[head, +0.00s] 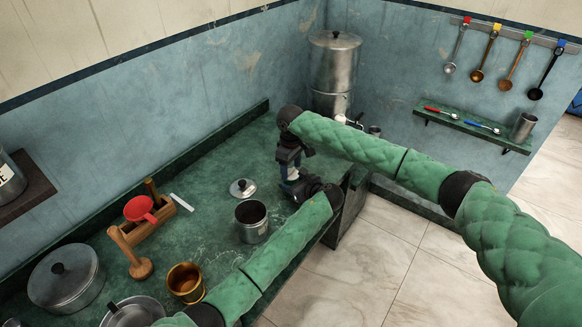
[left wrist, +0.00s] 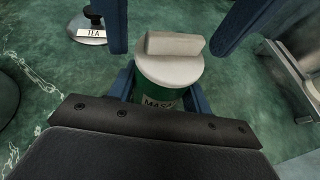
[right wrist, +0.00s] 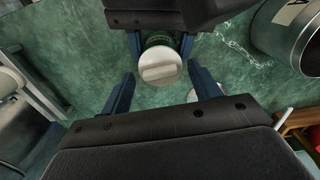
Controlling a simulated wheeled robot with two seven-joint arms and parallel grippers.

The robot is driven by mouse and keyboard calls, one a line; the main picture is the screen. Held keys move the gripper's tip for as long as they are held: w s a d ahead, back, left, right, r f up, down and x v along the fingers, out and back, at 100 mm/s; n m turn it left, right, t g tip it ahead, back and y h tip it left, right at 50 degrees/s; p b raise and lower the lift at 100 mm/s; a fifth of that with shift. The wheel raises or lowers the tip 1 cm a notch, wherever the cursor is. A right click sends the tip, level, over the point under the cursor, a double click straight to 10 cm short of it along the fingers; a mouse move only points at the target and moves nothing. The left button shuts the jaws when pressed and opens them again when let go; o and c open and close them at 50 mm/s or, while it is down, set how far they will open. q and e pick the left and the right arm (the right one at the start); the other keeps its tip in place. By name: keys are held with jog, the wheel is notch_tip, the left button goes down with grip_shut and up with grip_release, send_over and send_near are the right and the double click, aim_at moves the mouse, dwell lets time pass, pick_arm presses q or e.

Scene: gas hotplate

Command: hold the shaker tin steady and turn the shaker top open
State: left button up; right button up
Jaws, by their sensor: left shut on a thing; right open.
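The shaker tin is a green can with a partly readable label; it shows in the left wrist view (left wrist: 160,97) and stands between my left gripper's blue fingers. My left gripper (left wrist: 159,83) is shut on it. The pale shaker top (right wrist: 158,66) sits on the tin, a raised bar across it. My right gripper (right wrist: 160,78) is open, its fingers apart on either side of the top in the right wrist view, not visibly touching it. In the head view, both grippers meet at the right end of the counter and largely hide the tin.
A metal canister (head: 251,232) stands open near the left forearm, with a lid (head: 243,187) marked TEA lying behind it. A wooden caddy (head: 150,220), a brass mortar (head: 186,283) and a lidded pot (head: 66,277) stand farther left. A tall steel urn (head: 334,75) is behind my grippers.

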jog(key=c, duration=1)
jog(key=shift+n, duration=0.4)
jog(key=n, duration=0.6)
jog(key=shift+w+n, duration=0.1)
jog(key=shift+n, duration=0.2)
jog(key=n, duration=0.6)
jog(key=shift+d, duration=0.1)
jog(key=shift+n, duration=0.4)
jog(key=o, duration=1)
